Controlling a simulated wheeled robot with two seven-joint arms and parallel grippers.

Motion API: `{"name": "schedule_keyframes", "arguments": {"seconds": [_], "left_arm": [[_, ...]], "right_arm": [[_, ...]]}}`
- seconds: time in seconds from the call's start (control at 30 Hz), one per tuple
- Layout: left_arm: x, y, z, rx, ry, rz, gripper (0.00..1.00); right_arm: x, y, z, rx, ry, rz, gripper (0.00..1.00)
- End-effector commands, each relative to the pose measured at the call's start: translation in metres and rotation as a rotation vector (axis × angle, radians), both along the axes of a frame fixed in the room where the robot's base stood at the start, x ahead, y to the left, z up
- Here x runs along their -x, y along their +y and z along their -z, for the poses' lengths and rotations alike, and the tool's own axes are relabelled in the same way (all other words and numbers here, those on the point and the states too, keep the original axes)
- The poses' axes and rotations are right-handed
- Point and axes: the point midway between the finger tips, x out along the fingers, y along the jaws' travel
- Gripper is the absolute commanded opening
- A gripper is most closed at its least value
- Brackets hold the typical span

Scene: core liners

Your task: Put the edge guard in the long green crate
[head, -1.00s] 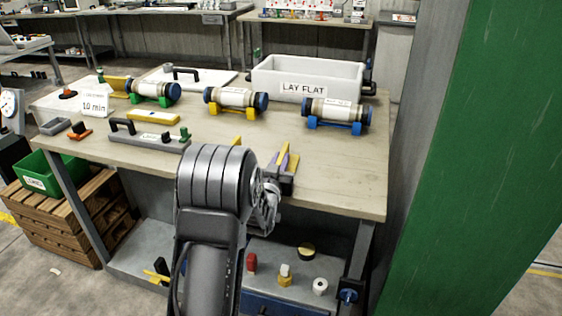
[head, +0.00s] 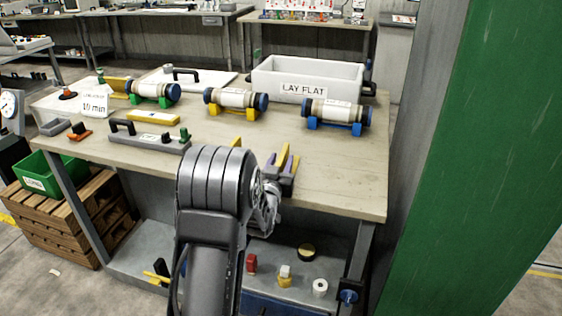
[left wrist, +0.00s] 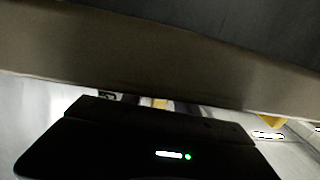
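A green crate (head: 36,182) with a white label stands low at the left in the head view, beside the workbench. My left gripper (head: 282,163) is at the bench's front edge, its fingers apart. A yellow piece (head: 284,154) shows between the fingers, and another yellow bit (head: 237,143) shows behind my wrist. They may be parts of one edge guard, but my arm hides what lies between. In the left wrist view a broad brown band crosses above the gripper body, with a small yellow patch (left wrist: 160,103) under it. My right gripper is out of view.
The bench (head: 330,180) holds three cylinders on green, yellow and blue cradles, a white LAY FLAT bin (head: 306,80), a grey handled bar (head: 150,139) and a yellow block (head: 153,117). Wooden pallets (head: 80,215) carry the crate. A green-faced panel (head: 480,150) stands close at right.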

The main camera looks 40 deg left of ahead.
Motion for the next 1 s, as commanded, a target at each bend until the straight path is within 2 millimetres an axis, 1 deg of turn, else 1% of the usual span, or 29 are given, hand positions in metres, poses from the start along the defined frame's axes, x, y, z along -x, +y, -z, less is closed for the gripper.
{"name": "schedule_keyframes", "arguments": {"seconds": [0.1,0.13,0.3,0.4,0.53,0.7,1.0], "left_arm": [[0.000,-0.001,-0.004,0.000,0.002,0.001,0.36],[0.005,-0.002,0.000,0.002,-0.001,0.000,0.36],[0.033,-0.013,0.003,0.004,-0.002,-0.002,0.36],[0.050,-0.019,0.004,0.003,-0.001,-0.001,0.36],[0.066,-0.026,0.003,0.001,-0.002,0.000,0.36],[0.073,-0.029,0.003,0.001,0.000,0.000,0.36],[0.073,-0.029,0.003,0.000,0.000,0.000,0.36]], "right_arm": [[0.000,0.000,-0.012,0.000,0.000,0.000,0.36],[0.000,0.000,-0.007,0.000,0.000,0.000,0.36],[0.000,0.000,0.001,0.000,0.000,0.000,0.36],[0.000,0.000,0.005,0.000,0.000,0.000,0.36],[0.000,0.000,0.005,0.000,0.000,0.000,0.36],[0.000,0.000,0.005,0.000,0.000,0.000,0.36],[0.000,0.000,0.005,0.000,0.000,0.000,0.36]]}}
